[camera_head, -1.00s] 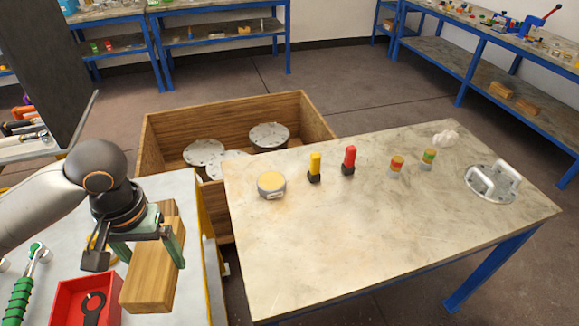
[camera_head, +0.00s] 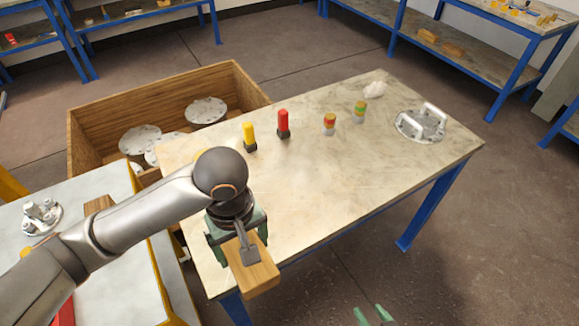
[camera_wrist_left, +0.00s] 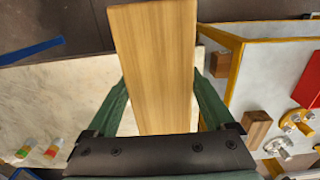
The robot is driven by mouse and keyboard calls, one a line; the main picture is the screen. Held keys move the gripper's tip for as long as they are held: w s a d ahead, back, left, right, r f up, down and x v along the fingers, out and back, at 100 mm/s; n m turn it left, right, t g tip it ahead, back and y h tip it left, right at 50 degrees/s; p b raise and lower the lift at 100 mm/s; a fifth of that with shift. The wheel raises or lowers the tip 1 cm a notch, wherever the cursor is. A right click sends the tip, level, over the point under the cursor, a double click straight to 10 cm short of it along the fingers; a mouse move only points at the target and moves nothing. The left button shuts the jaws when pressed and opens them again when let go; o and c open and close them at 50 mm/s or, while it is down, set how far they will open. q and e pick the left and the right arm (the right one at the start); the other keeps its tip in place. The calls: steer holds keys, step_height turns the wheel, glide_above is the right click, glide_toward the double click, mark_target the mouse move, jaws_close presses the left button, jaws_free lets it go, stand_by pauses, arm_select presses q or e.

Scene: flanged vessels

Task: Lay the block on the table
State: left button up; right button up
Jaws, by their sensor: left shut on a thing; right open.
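The wooden block (camera_head: 256,281) is in my left gripper (camera_head: 241,250), over the near left end of the pale table (camera_head: 330,190) and reaching past its front edge in the head view. Its height above the table is hard to tell. In the left wrist view the block (camera_wrist_left: 155,65) runs up the picture between the two green fingers of my left gripper (camera_wrist_left: 160,95), shut on it. My right gripper (camera_head: 375,316) shows only its green fingertips at the bottom of the head view, apart and empty, over the floor.
On the table stand a yellow-topped piece (camera_head: 249,137), a red-topped piece (camera_head: 283,124), two small striped pieces and a handled flange (camera_head: 421,123). A wooden crate (camera_head: 90,130) with flanged discs is behind. Another wooden block (camera_head: 99,204) lies on the left bench. The table's middle is clear.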

arm_select(q)
steer(key=shift+w+f, duration=0.15)
steer(key=shift+w, duration=0.1)
steer(key=w+a+f, duration=0.1)
steer(key=w+f, duration=0.1)
steer(key=w, duration=0.2)
steer(key=w+a+f+b, duration=0.1)
steer(key=w+f, duration=0.2)
steer(key=w, duration=0.1)
steer(key=w+a+f+b, duration=0.1)
steer(key=w+f, duration=0.2)
steer(key=w, duration=0.1)
steer(key=shift+w+a+f+b, duration=0.1)
steer(key=shift+w+f+b, duration=0.3)
steer(key=shift+w+f, duration=0.45)
steer(key=shift+s+f, duration=0.2)
steer(key=shift+f, duration=1.25)
steer(key=shift+f, duration=0.1)
steer(key=o, duration=1.4)
steer(key=shift+o, duration=0.2)
